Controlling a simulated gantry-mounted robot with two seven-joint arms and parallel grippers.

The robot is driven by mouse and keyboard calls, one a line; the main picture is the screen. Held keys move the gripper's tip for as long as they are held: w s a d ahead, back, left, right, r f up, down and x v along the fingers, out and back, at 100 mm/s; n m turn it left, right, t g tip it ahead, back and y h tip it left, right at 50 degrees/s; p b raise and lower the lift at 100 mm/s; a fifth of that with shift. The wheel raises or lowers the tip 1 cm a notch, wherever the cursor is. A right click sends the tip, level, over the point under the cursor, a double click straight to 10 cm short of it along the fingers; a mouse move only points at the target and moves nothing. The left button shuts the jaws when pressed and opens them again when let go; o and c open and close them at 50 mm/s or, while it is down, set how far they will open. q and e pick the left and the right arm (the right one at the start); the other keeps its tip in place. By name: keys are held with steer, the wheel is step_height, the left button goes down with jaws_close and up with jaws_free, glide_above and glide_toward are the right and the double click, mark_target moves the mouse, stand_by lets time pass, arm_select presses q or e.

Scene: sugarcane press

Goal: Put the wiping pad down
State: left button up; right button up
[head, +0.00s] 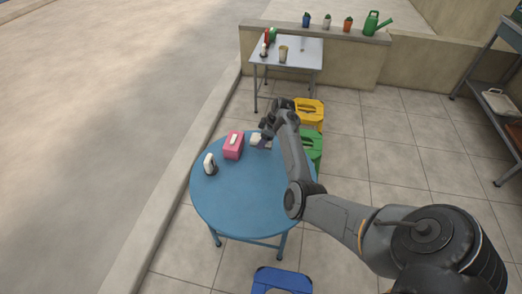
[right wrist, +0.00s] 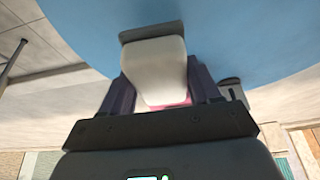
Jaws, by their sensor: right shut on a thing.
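The wiping pad (head: 257,139) has a white body, and a dark grey edge shows on it in the right wrist view (right wrist: 153,70). My right gripper (head: 266,138) is shut on it at the far right part of the round blue table (head: 245,205). In the right wrist view the dark fingers (right wrist: 157,92) sit on both sides of the white body. The pad is at or just above the tabletop; I cannot tell if it touches. My left gripper is out of view.
A pink box (head: 233,146) with a white top stands left of the pad. A white and dark object (head: 210,164) stands at the table's left edge. The table's front half is clear. Green (head: 311,147), yellow (head: 310,113) and blue (head: 281,281) stools stand around it.

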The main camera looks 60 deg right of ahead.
steer(key=shift+w+f, duration=0.25)
steer(key=shift+w, duration=0.1)
step_height(320, 180, down, 4)
steer(key=b, duration=0.3)
steer(key=shift+r, duration=0.1)
steer(key=shift+f, duration=0.2)
steer(key=o, duration=1)
